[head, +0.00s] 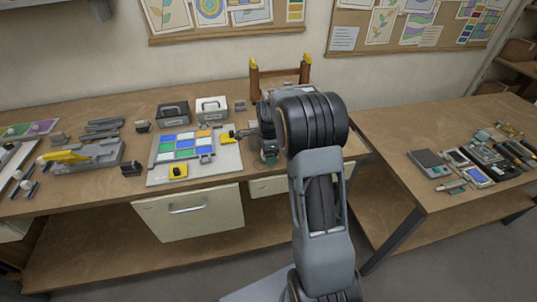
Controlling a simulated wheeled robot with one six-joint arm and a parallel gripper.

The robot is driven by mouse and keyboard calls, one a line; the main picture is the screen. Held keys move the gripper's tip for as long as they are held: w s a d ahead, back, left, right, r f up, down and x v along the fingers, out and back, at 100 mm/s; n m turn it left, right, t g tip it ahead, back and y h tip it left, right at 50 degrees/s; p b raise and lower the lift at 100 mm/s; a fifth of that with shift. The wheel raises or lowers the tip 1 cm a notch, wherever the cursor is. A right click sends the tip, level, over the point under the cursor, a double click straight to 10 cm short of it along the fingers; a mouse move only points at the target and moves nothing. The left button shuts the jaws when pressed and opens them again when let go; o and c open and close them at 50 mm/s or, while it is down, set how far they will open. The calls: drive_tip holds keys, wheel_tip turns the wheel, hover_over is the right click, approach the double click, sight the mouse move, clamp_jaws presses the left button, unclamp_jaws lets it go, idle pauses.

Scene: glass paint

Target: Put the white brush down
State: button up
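I cannot pick out a white brush with certainty. My gripper (268,155) is over the workbench, right of the board with the coloured panes. My own arm hides most of it, so its fingers and anything between them cannot be made out. A pale board (222,171) carries a grid of blue, green, white and orange glass panes (183,145). A yellow and black piece (178,172) sits on its front part, and another yellow piece (228,136) is at its right edge by my arm.
A grey box (173,115) and a white box (211,109) stand behind the board. A grey holder with a yellow tool (68,156) is at the left. A wooden frame (280,79) stands behind my arm. A second table (400,128) at the right holds small devices; its left part is clear.

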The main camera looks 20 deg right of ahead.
wheel_tip(320, 180, up, 11)
drive_tip(key=shift+f, duration=0.1)
drive_tip(key=s+a+r+n+t, duration=0.1)
drive_tip(key=s+a+r+n, duration=0.15)
drive_tip(key=s+n, duration=0.25)
drive_tip(key=s+a+r+n+t, duration=0.1)
drive_tip(key=s+a+r+n, duration=0.1)
drive_tip(key=s+a+n, duration=0.25)
drive_tip(key=s+a+f+n+t, duration=0.1)
drive_tip(key=s+n, duration=0.4)
drive_tip(key=s, duration=0.1)
drive_tip(key=s+a+f+n, duration=0.2)
drive_tip(key=s+n, duration=0.4)
drive_tip(key=shift+s+a+t, duration=0.3)
drive_tip(key=shift+s+t, duration=0.05)
drive_tip(key=shift+t, duration=0.05)
